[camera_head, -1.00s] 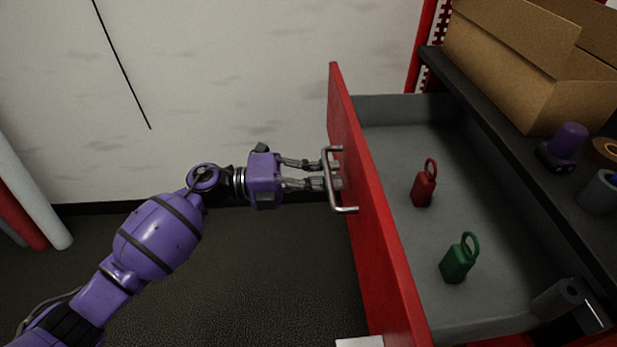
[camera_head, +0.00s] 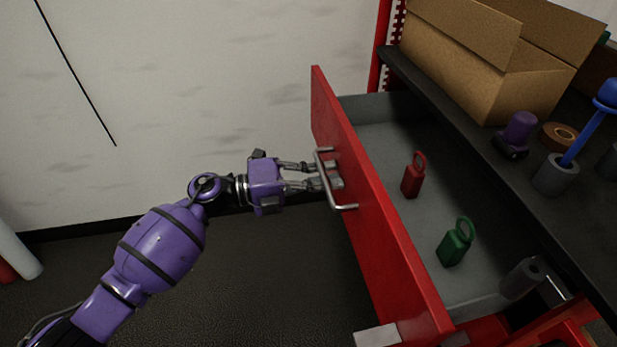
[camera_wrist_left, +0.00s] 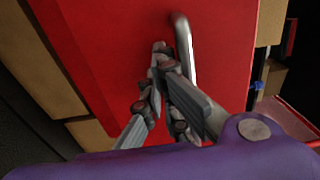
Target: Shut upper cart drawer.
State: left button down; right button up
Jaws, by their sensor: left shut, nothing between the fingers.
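The upper drawer (camera_head: 378,225) of the red cart stands open, its red front facing left toward my left arm. A metal bar handle (camera_head: 346,207) is on that front; it also shows in the left wrist view (camera_wrist_left: 187,50). My left gripper (camera_head: 331,176) is shut and empty, its fingertips at the drawer front by the handle. In the left wrist view the fingertips (camera_wrist_left: 162,58) are beside the bar against the red panel; I cannot tell whether they touch it. A red padlock-shaped object (camera_head: 412,181) and a green one (camera_head: 454,247) stand in the drawer. My right gripper is out of view.
The dark cart top (camera_head: 455,115) lies above the drawer at right. It bears an open cardboard box (camera_head: 480,75), a purple item (camera_head: 519,130), a tape roll (camera_head: 560,136) and a grey cup (camera_head: 556,175) with a blue tool.

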aim_at(413, 165)
pick_arm(q)
jog(key=x, duration=1.9)
jog(key=shift+d, duration=0.15)
jog(key=shift+x, duration=0.8)
jog(key=shift+w+d, duration=0.1)
jog(key=shift+r, duration=0.1)
